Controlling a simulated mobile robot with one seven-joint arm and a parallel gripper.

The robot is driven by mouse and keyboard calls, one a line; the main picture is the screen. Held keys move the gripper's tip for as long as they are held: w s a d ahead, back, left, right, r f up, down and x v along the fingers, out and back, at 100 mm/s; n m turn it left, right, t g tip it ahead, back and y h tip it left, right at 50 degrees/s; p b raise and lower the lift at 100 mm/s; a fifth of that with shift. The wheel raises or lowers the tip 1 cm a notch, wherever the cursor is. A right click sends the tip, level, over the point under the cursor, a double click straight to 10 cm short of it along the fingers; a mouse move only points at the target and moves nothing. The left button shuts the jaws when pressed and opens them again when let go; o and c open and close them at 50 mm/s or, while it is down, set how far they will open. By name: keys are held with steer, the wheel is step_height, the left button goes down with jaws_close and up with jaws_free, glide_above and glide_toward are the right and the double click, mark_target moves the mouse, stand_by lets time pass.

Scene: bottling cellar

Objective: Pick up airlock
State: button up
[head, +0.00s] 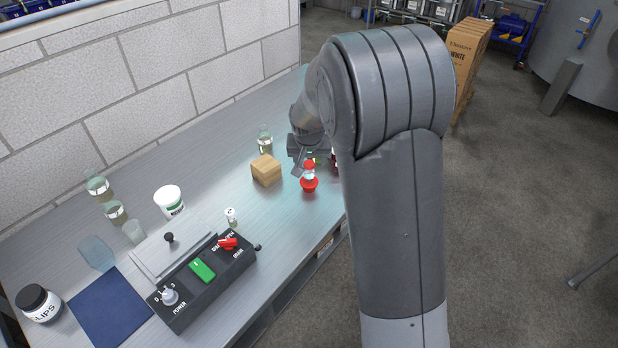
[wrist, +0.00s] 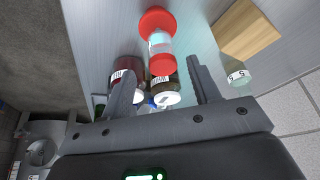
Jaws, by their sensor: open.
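The airlock (head: 309,184), a small piece with red ends and a clear middle, stands on the bench near its right edge in the head view. In the wrist view the airlock (wrist: 160,42) lies at the top centre, just beyond the fingertips. My gripper (head: 306,158) is just behind the airlock in the head view, partly hidden by my arm. In the wrist view my gripper (wrist: 160,82) is open, with its fingers to either side and no grip on the airlock. Whether the lower red end reaches between the fingertips I cannot tell.
A wooden block (head: 266,170) sits left of the airlock, with a glass bottle (head: 265,142) behind it. A dark red bottle (wrist: 126,72) and a brown bottle (wrist: 164,88) crowd the fingers. A control box (head: 204,282) stands at the bench front.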

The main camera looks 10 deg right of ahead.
mark_target(309, 176)
steer(key=shift+a+x, duration=0.2)
steer(key=shift+x, duration=2.85)
steer(key=shift+c, duration=0.5)
steer(key=c, duration=1)
steer(key=shift+o, duration=0.2)
steer(key=shift+r, duration=0.1)
